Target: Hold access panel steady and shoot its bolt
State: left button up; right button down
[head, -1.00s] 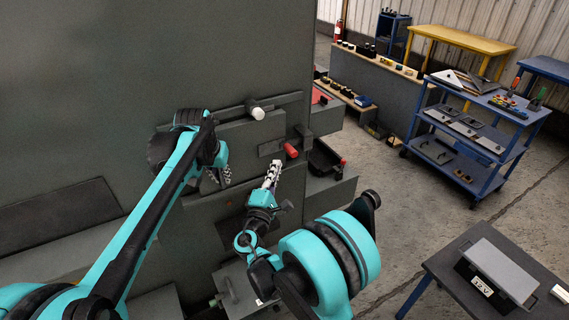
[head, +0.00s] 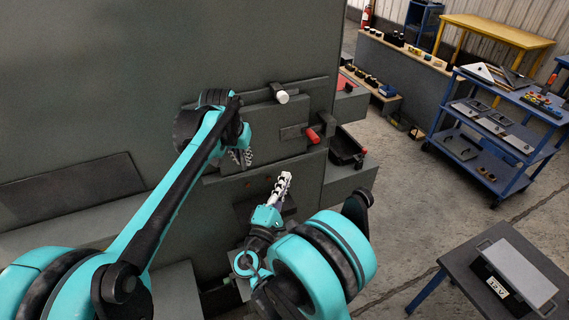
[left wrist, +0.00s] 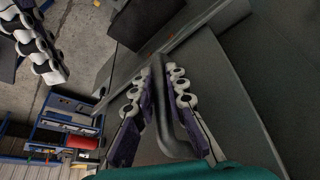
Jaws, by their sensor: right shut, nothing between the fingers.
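The grey access panel (head: 270,145) sits upright against the large grey enclosure. A bolt with a red knob (head: 313,136) is at its right side. My left gripper (head: 240,157) is at the panel's left part. In the left wrist view its fingers lie on both sides of a grey bar handle (left wrist: 165,115) and appear shut on it. My right gripper (head: 284,182) is shut and empty, below and left of the red knob and apart from it. It also shows in the left wrist view (left wrist: 38,45). How far the bolt is shot cannot be told.
A white knob (head: 282,97) sits on a rail above the panel. A dark open bin (head: 347,150) is right of the bolt. A blue cart (head: 490,130) stands farther right, and a table with a grey-lidded box (head: 515,270) is at lower right. Floor between is clear.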

pick_arm(q)
jog(key=o, duration=0.5)
